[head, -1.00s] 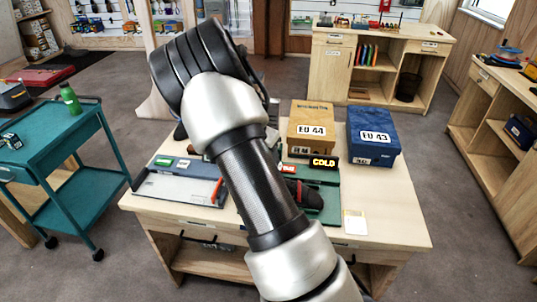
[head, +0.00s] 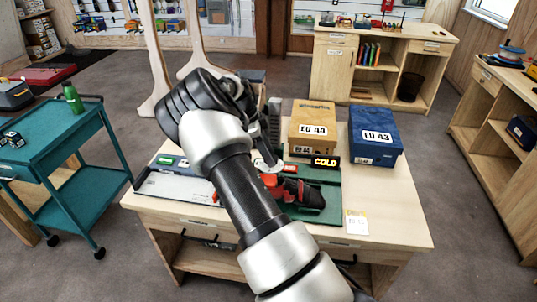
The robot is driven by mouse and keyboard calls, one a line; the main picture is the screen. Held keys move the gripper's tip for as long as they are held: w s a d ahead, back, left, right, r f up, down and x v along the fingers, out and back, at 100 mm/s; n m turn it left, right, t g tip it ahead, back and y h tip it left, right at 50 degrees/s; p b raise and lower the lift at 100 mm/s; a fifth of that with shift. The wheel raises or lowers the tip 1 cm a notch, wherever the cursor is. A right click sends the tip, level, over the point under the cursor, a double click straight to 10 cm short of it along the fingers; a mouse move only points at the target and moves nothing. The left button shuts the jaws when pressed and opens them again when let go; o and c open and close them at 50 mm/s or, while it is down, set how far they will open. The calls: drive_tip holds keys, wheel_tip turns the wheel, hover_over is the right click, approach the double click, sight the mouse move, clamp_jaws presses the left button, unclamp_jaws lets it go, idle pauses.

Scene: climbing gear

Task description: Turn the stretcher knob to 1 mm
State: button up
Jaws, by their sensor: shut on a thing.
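The shoe stretcher stands on a green base (head: 325,211) on the workbench, with a dark climbing shoe (head: 307,194) with red parts on it. The red stretcher knob (head: 269,181) shows at the left end of the shoe, beside my arm. My gripper (head: 266,164) reaches down at the knob and is shut on it. The fingertips are small and partly hidden by my wrist. The knob's marks and its setting in mm cannot be read.
A measuring tray (head: 175,188) lies left of the base. A tan EU 44 box (head: 312,128) and a blue EU 43 box (head: 375,143) stand behind on the bench (head: 400,215). A small card (head: 356,222) lies at the front. A teal cart (head: 75,150) stands left.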

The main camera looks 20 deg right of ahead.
drive_tip(key=shift+a+f+m, duration=0.1)
drive_tip(key=shift+f+m, duration=0.05)
drive_tip(key=shift+m, duration=0.55)
drive_tip(key=shift+g+y, duration=0.3)
drive_tip(key=o, duration=1.1)
drive_tip(key=shift+c, duration=0.2)
drive_tip(key=shift+w+r, duration=0.1)
drive_tip(key=shift+r, duration=0.1)
drive_tip(key=shift+w+r, duration=0.1)
drive_tip(key=shift+r, duration=0.2)
drive_tip(key=v, duration=1.6)
drive_tip(key=shift+a+r+p, duration=0.2)
drive_tip(key=shift+a+p, duration=0.1)
drive_tip(key=shift+c, duration=0.2)
